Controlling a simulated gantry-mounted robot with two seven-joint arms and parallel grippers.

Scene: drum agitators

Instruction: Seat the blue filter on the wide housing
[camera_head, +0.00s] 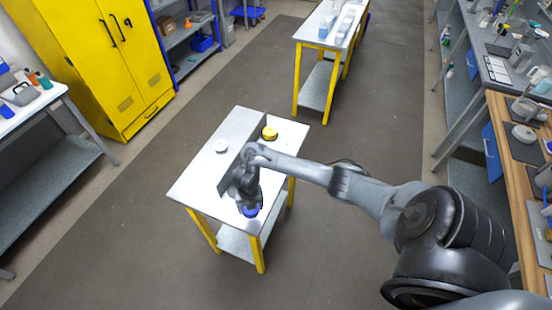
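My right gripper (246,200) reaches in from the right on the grey arm and points down over the front part of the white table (198,188). A blue round piece, apparently the blue filter (250,212), shows right at its fingertips. The gripper hides much of it, and I cannot tell whether the fingers are closed on it. I cannot tell which piece is the wide housing. My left gripper is not in view.
A dark upright panel (226,180) stands on the table beside the gripper. A second table (320,27) with containers is behind. A yellow cabinet (95,60) stands at the left, and a cluttered bench (500,65) at the right. The floor around the table is clear.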

